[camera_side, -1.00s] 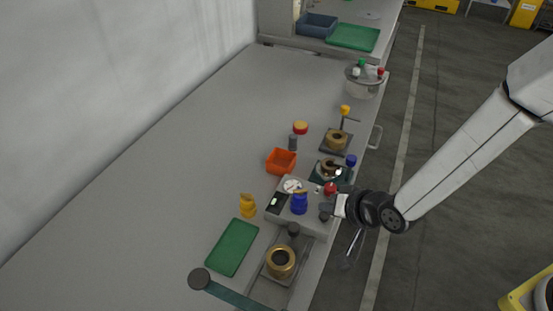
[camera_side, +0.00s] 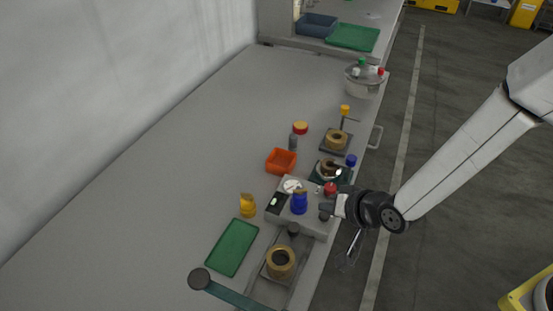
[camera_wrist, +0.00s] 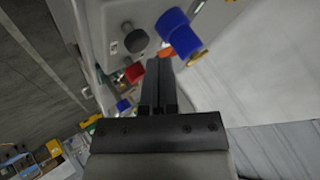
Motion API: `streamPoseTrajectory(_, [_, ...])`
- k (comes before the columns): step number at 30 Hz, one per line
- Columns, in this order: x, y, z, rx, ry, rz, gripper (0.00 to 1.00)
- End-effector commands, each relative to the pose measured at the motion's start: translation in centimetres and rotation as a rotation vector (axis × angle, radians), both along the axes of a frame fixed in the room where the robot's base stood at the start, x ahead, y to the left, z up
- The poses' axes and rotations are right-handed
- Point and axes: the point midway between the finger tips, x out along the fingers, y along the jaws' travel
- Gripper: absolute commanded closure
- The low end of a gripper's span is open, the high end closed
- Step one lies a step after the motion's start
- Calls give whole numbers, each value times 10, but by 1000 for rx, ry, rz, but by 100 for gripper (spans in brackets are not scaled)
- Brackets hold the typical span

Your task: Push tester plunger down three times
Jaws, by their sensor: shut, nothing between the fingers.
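The tester is a grey box (camera_side: 316,226) near the table's right edge, with a white dial (camera_side: 292,186) and a dark display (camera_side: 278,202). On it are a blue cylinder (camera_side: 299,204), a red knob (camera_side: 330,188) and a dark round knob (camera_side: 324,216). I cannot tell which is the plunger. My gripper (camera_side: 326,208) is shut and empty at the box's right side, close to the dark knob. In the wrist view, my finger tips (camera_wrist: 159,62) point between the dark knob (camera_wrist: 135,39) and the blue cylinder (camera_wrist: 178,32). Whether they touch anything is unclear.
A brass ring (camera_side: 280,262) on a grey plate and a green mat (camera_side: 232,247) lie in front. A yellow object (camera_side: 247,205) and an orange bin (camera_side: 281,161) stand left and behind. A pot (camera_side: 363,83) is farther back. The table's left side is clear.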

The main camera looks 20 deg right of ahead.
Motion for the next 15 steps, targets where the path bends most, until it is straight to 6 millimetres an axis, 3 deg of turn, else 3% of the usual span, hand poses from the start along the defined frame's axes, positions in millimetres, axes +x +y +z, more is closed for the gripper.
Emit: streamPoseTrajectory(15, [0,0,-9,0,1,-1,100])
